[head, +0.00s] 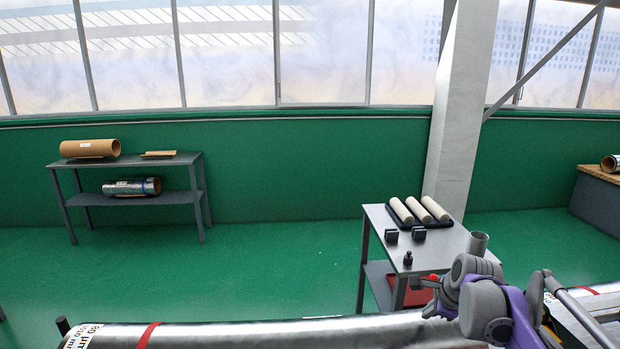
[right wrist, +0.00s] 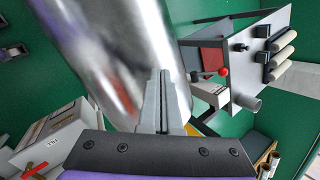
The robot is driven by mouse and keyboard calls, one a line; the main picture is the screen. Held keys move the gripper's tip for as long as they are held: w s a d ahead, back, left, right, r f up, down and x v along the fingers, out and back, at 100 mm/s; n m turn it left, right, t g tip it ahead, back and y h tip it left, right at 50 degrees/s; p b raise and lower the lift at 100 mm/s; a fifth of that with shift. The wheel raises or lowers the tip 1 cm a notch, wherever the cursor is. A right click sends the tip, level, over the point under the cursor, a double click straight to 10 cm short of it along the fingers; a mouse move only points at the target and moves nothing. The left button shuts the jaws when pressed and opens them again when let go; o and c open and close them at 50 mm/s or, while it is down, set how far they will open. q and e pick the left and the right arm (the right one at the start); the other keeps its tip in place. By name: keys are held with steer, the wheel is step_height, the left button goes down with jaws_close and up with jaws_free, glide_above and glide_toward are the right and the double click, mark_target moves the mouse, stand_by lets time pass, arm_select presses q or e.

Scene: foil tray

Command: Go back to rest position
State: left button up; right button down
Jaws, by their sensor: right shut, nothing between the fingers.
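My right gripper (right wrist: 163,76) is shut and empty in the right wrist view, its fingers pointing at the large silver foil roll (right wrist: 115,45). The fingers overlap the roll in that picture; I cannot tell whether they touch it. In the head view my right arm, purple and grey, comes in at the lower right, in front of the trolley and over the foil roll (head: 290,337). The roll lies across the bottom edge with a red band and a white label near its left end. My left gripper is not in view.
A grey trolley (head: 440,245) stands beyond the roll with cream rolls (head: 417,209), small black blocks and a red tray on its lower shelf. A shelf table (head: 125,162) with rolls stands at the far left. Green floor lies open between them.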

steer(key=s+a+n, duration=0.1)
steer(key=s+n, duration=0.1)
steer(key=s+a+n, duration=0.1)
steer(key=s+a, duration=0.1)
steer(key=s, duration=0.1)
steer(key=s+a+n, duration=0.1)
steer(key=s+n, duration=0.1)
steer(key=s, duration=0.1)
steer(key=shift+s+a+f+n, duration=0.25)
steer(key=shift+a+n, duration=0.05)
steer(key=s+a+f+n, duration=0.3)
steer(key=s+f+n, duration=0.2)
steer(key=s+n, duration=0.3)
steer(key=s+a+f+n, duration=0.3)
steer(key=s+f+n, duration=0.3)
steer(key=s, duration=0.8)
steer(key=shift+n+h, duration=0.3)
steer(key=shift+n, duration=0.9)
steer(key=shift+f, duration=0.1)
